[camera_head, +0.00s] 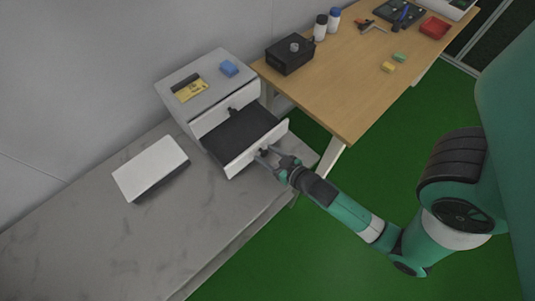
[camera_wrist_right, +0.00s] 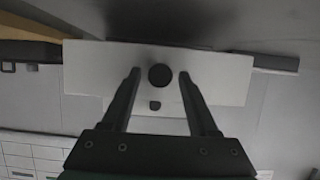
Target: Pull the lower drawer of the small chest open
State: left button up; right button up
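The small grey-white chest (camera_head: 215,82) stands on the grey bench against the wall. Its lower drawer (camera_head: 255,150) is pulled out, and the dark inside shows; the upper drawer (camera_head: 228,105) above it is shut. My right gripper (camera_head: 264,155) is at the front of the lower drawer. In the right wrist view, my right gripper (camera_wrist_right: 160,82) is open, with one finger on each side of a round black knob (camera_wrist_right: 160,76) on the white front. Gaps show between the knob and both fingers. My left gripper is not in view.
A blue block (camera_head: 229,68) and a yellow item (camera_head: 191,91) lie on the chest top. A white box (camera_head: 150,168) lies on the bench (camera_head: 90,235).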

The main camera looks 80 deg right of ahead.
dwell(0.3)
jog(key=shift+s+a+r, duration=0.15)
jog(key=shift+s+a, duration=0.05)
jog(key=shift+s, duration=0.15)
jog(key=b+v, duration=0.2)
jog(key=v, duration=0.8)
jog(key=shift+s+a+r, duration=0.2)
jog(key=shift+s+r, duration=0.05)
jog(key=shift+w+r, duration=0.1)
